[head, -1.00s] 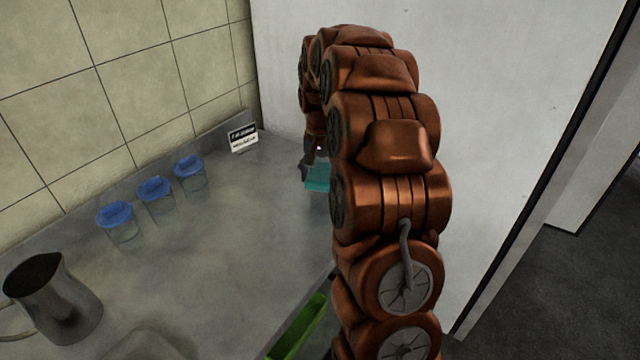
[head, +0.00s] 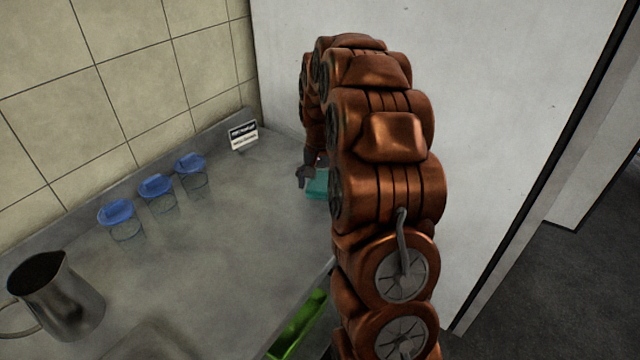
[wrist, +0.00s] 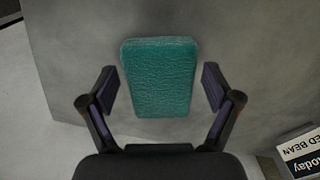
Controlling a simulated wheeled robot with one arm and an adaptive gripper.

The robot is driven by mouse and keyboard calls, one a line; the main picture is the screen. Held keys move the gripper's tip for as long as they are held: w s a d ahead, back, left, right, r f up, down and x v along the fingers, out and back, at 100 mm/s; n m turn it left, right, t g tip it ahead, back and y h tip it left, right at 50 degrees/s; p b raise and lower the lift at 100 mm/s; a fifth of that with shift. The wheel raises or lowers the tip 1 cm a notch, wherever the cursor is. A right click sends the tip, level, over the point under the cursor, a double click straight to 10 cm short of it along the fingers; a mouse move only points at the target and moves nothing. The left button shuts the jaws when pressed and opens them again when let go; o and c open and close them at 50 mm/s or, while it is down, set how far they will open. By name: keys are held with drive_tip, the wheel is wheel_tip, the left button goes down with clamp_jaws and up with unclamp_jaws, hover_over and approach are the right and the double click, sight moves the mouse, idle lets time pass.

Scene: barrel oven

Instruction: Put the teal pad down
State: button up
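The teal pad (wrist: 160,78) is a flat rounded rectangle with a wrinkled surface. In the wrist view it lies on the grey counter (wrist: 75,55) between the two fingers of my gripper (wrist: 160,90). The fingers are spread, with a clear gap between each finger and the pad's sides. In the head view my gripper (head: 308,180) is at the counter's far end beside the wall. The pad (head: 317,186) shows there just below and right of the visible finger, partly hidden by my arm.
Several blue-lidded jars, one here (head: 157,190), stand in a row along the tiled wall. A small sign (head: 243,135) stands at the back corner. A metal pitcher (head: 62,300) is at the front left. A green bin (head: 300,325) is by the counter's front edge. The mid-counter is clear.

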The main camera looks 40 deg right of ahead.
sight(319, 184)
drive_tip(key=shift+r, duration=0.1)
wheel_tip(319, 184, up, 12)
drive_tip(key=b, duration=0.2)
idle(0.7)
drive_tip(key=shift+a+r, duration=0.1)
drive_tip(key=shift+a, duration=0.05)
drive_tip(key=s+a+n, duration=0.5)
drive_tip(key=s+a, duration=0.6)
drive_tip(key=a, duration=0.4)
drive_tip(key=s+a+f+n+g, duration=0.1)
drive_tip(key=s+a+f+n, duration=0.1)
drive_tip(key=s, duration=0.8)
drive_tip(key=s+a+f+n, duration=0.2)
drive_tip(key=s+a+f, duration=0.3)
drive_tip(key=s, duration=0.6)
drive_tip(key=shift+s+a+n+g, duration=0.2)
drive_tip(key=shift+a+n+g, duration=0.15)
drive_tip(key=shift+a, duration=0.7)
